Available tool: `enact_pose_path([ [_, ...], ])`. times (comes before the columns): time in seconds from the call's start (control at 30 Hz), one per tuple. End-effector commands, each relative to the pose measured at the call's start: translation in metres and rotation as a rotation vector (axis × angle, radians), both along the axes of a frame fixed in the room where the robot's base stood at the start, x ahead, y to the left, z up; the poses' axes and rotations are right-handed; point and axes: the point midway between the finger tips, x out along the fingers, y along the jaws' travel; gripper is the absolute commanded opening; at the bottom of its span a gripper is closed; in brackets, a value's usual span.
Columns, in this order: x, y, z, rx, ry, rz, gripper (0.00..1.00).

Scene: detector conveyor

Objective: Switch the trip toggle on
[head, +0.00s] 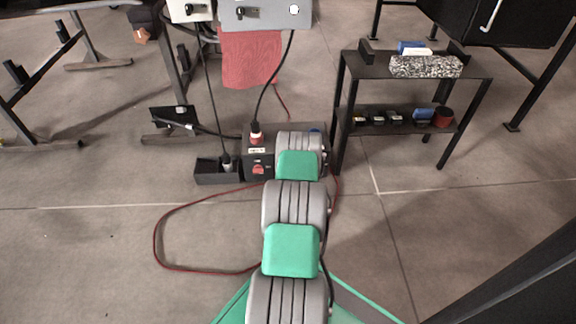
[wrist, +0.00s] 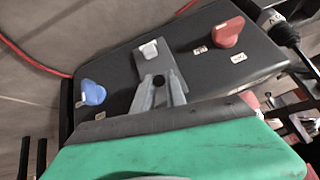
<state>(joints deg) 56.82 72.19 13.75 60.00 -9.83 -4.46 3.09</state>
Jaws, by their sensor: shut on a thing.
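A dark control box (wrist: 120,60) fills the upper part of the wrist view, tilted in the picture. On its face are a blue knob (wrist: 93,92) at left, a small white part (wrist: 149,50) in the middle and a red knob (wrist: 228,33) at right. My gripper (wrist: 158,84) is at the box's middle, just below the white part. Its grey fingertips are shut on a small dark round end, which appears to be the trip toggle (wrist: 158,81); its lever position cannot be told. In the head view my arm covers the gripper and part of the box (head: 258,158).
A plug with cable (wrist: 275,20) stands beside the red knob. In the head view, a dark bin (head: 218,178) sits left of the box, a red cable (head: 156,235) loops on the floor, and a black shelf table (head: 410,70) stands at right.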

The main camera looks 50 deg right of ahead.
Motion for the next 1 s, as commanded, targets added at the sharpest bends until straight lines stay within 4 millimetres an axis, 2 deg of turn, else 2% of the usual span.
enact_pose_path([
  [0.13, 0.001, 0.001, 0.0, 0.001, -0.002, 0.003, 0.0],
  [0.17, 0.001, 0.001, 0.0, 0.001, -0.002, 0.003, 0.17],
  [0.4, 0.0, 0.0, 0.0, 0.0, -0.002, 0.001, 0.37],
  [0.7, -0.002, 0.001, 0.004, -0.001, -0.002, -0.001, 0.38],
  [1.0, -0.028, 0.023, 0.052, -0.001, -0.003, -0.001, 0.38],
])
